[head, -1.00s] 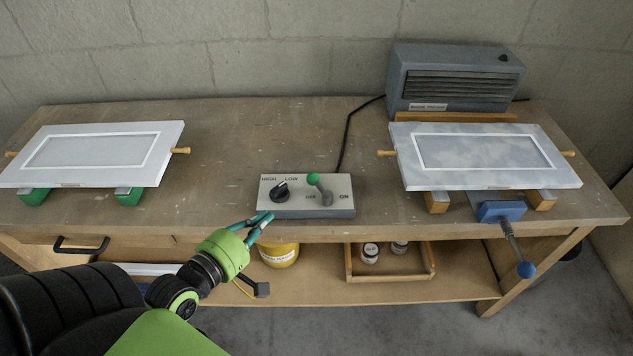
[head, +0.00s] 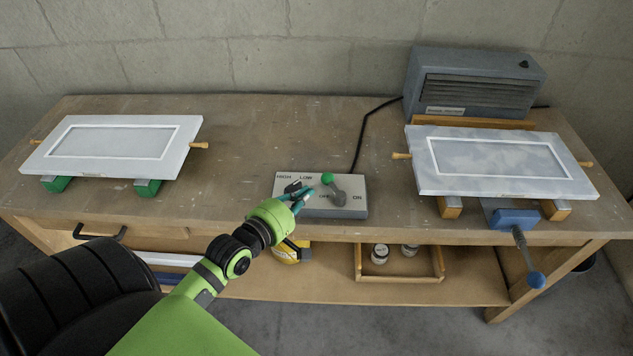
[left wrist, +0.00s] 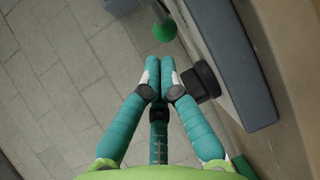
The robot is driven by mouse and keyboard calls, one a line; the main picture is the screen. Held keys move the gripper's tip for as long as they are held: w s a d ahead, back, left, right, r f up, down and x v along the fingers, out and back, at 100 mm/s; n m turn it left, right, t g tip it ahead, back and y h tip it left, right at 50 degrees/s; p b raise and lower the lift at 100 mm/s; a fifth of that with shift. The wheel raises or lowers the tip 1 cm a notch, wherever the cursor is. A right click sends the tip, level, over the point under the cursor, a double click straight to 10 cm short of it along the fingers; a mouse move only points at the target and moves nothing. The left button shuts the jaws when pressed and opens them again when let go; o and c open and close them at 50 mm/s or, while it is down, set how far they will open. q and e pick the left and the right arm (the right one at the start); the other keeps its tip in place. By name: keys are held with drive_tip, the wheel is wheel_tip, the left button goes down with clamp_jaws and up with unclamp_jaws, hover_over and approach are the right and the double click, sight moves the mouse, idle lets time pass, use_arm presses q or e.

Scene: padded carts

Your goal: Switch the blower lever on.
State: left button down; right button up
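The control box (head: 350,211) sits near the bench's front edge, with a black HIGH/LOW dial (head: 293,187) on its left. The blower lever (head: 328,179) has a green ball and a grey stem and leans left, towards the OFF label. My left gripper (head: 304,197) is over the box face, between dial and lever, and partly covers the dial. In the left wrist view its teal fingertips (left wrist: 160,64) meet with nothing between them. The lever's green ball (left wrist: 164,31) is just beyond them, with a small gap. My right gripper is out of view.
The grey blower (head: 475,83) stands at the back right, its black cord running towards the box. White panels lie on supports at left (head: 123,145) and right (head: 502,160). A blue clamp (head: 515,219) sticks out at the front right. Bare bench top lies behind the box.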

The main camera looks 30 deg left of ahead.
sight(325, 176)
use_arm(q)
drive_tip(key=w, duration=0.4)
drive_tip(key=shift+d+f, duration=0.1)
drive_tip(key=shift+f, duration=0.25)
drive_tip(key=shift+w+f+p, duration=0.15)
drive_tip(key=shift+w+p, duration=0.15)
drive_tip(key=shift+w, duration=0.15)
drive_tip(key=shift+w+r+p, duration=0.3)
drive_tip(key=shift+w+p, duration=0.2)
drive_tip(key=shift+p, duration=0.25)
drive_tip(key=shift+w+p, duration=0.3)
drive_tip(key=shift+w, duration=0.1)
drive_tip(key=shift+w+f, duration=0.25)
drive_tip(key=shift+w, duration=0.1)
